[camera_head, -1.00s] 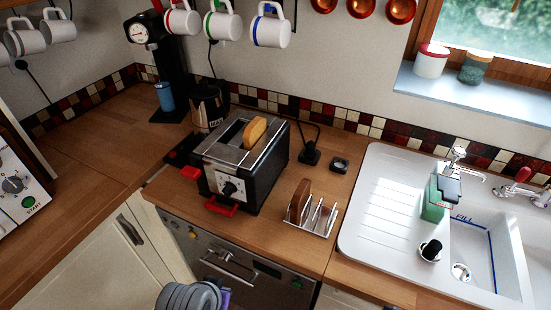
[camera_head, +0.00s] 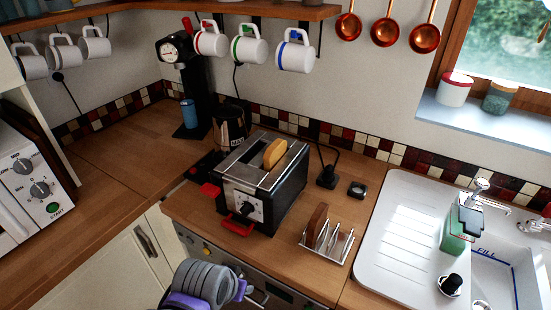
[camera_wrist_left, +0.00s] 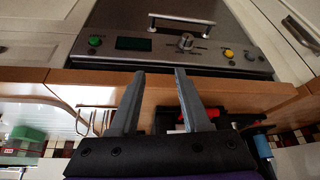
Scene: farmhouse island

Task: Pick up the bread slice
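A pale golden bread slice (camera_head: 275,153) stands partly out of a slot in the black and silver toaster (camera_head: 283,200) in the head view. A browner slice (camera_head: 318,224) stands in the wire toast rack (camera_head: 343,246) right of the toaster. My left arm shows at the bottom of the head view, in front of the counter; its fingers cannot be made out there. In the left wrist view, my left gripper (camera_wrist_left: 158,72) has its two fingers apart with nothing between them, near the counter edge. My right gripper is not in view.
A dark jug (camera_head: 230,127) stands behind the toaster, and a black machine (camera_head: 190,90) with a blue cup stands to the left. Mugs hang above. The white sink (camera_head: 395,250) is at the right. The left counter is mostly clear.

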